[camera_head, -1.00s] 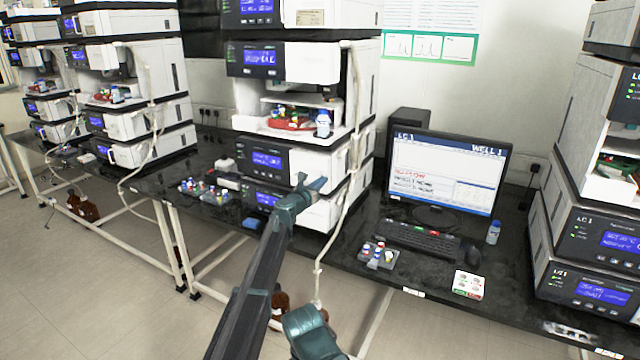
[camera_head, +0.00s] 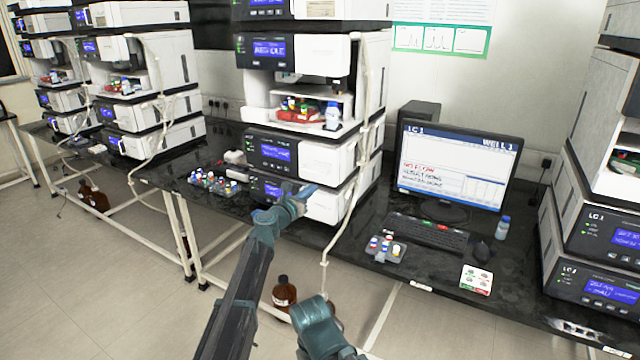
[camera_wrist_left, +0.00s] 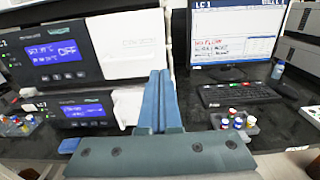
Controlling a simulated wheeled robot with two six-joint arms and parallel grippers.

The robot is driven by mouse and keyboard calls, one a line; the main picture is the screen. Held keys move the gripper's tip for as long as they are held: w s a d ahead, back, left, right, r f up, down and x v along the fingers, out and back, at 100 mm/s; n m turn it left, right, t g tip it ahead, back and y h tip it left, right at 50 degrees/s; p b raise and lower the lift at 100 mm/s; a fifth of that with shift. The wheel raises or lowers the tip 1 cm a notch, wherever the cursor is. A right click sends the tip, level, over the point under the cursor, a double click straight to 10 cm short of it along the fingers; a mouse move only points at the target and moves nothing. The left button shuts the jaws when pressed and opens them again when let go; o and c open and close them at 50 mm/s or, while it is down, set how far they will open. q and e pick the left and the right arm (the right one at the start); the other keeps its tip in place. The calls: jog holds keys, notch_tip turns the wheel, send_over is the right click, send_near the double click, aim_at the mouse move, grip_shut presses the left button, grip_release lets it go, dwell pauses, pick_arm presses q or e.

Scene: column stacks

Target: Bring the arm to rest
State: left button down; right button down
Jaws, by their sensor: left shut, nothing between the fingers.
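My left gripper (camera_head: 306,190) is in front of the lower white modules of the middle column stack (camera_head: 331,163). Its two blue fingers (camera_wrist_left: 160,100) lie together in the left wrist view, with nothing between them. My left arm reaches up from the bottom of the head view. Another teal part of mine is at the bottom centre of the head view. My right gripper does not show.
The black bench (camera_head: 345,262) carries a monitor (camera_head: 458,172), keyboard (camera_head: 428,232), mouse (camera_head: 480,252) and a small vial rack (camera_head: 385,248). A larger vial rack (camera_head: 213,183) lies left of the stack. A brown bottle (camera_head: 284,293) stands below the bench.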

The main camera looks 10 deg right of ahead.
pick_arm(q)
jog(key=shift+v, duration=0.75)
jog(key=s+a+f+m+g+y, duration=0.2)
jog(key=s+a+f+m+g, duration=0.2)
jog(key=s+f+m, duration=0.5)
jog(key=s+a+f+m+g+y, duration=0.1)
jog(key=s+a+f+m+g, duration=0.35)
jog(key=s+m, duration=0.7)
jog(key=s+a+f+m+g+y, duration=0.3)
jog(key=s+a+f+m+y, duration=0.1)
jog(key=s+a, duration=0.5)
jog(key=s+a+f+m+g+y, duration=0.2)
jog(key=s+a+f+m+y, duration=0.3)
jog(key=s, duration=0.6)
jog(key=s+d+r+m+g+p, duration=0.1)
jog(key=s+d+r+m+p, duration=0.2)
jog(key=d, duration=0.6)
notch_tip(320, 180, up, 4)
jog(key=s+p, duration=0.2)
jog(key=p, duration=0.1)
jog(key=shift+s+d, duration=0.3)
jog(key=shift+d, duration=0.1)
jog(key=shift+g, duration=0.25)
